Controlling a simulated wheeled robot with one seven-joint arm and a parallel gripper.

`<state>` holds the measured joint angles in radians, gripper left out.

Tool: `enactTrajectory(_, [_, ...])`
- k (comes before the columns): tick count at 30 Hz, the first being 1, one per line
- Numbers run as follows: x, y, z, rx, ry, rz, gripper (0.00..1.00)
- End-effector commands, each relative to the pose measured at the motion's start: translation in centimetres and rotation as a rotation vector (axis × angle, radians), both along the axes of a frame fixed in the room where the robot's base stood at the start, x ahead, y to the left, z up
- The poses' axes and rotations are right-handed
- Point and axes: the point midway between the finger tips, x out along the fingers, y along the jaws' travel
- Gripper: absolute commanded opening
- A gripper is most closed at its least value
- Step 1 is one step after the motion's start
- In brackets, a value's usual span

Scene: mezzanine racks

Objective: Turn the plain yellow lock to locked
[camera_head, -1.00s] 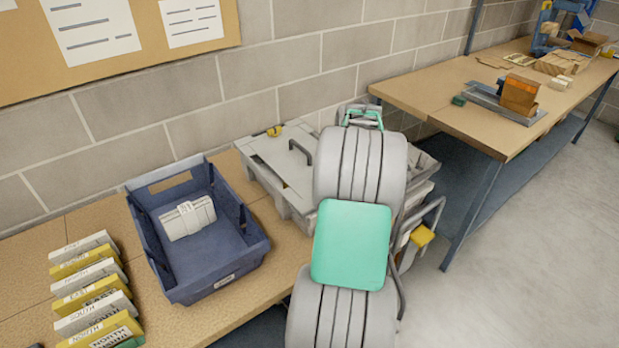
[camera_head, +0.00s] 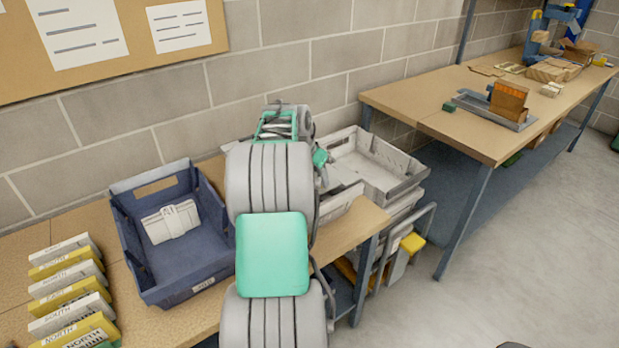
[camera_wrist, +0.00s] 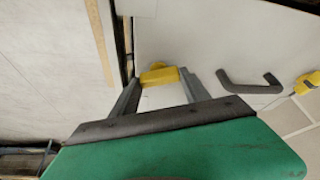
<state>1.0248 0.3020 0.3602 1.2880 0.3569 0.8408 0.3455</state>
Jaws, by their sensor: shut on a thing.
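In the wrist view, a yellow lock (camera_wrist: 160,75) sits at the edge of a pale grey lid (camera_wrist: 190,35). My gripper (camera_wrist: 158,79) has its two grey fingers on either side of this lock and is shut on it. The lock's far part shows beyond the fingertips; its near side is partly hidden. A second yellow lock (camera_wrist: 308,83) shows at the right edge of the wrist view, cut off by the frame. I cannot read any lock setting. In the head view, my arm hides the locks and most of the grey case.
A dark grey handle (camera_wrist: 250,84) stands on the lid, right of my gripper. In the head view, a blue bin (camera_head: 200,285) holding a white bundle (camera_head: 171,222) stands left of my arm. A grey tray (camera_head: 400,185) is to the right. Labelled blocks (camera_head: 65,290) lie at lower left.

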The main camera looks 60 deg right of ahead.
Motion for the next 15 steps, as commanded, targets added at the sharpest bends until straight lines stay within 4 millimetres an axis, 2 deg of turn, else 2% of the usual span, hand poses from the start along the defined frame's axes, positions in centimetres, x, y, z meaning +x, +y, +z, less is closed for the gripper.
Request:
enactTrajectory(6, [0.35, 0.03, 0.16, 0.000, 0.000, -0.168, 0.00])
enactTrajectory(15, [0.41, 0.04, 0.08, 0.001, 0.001, -0.314, 0.00])
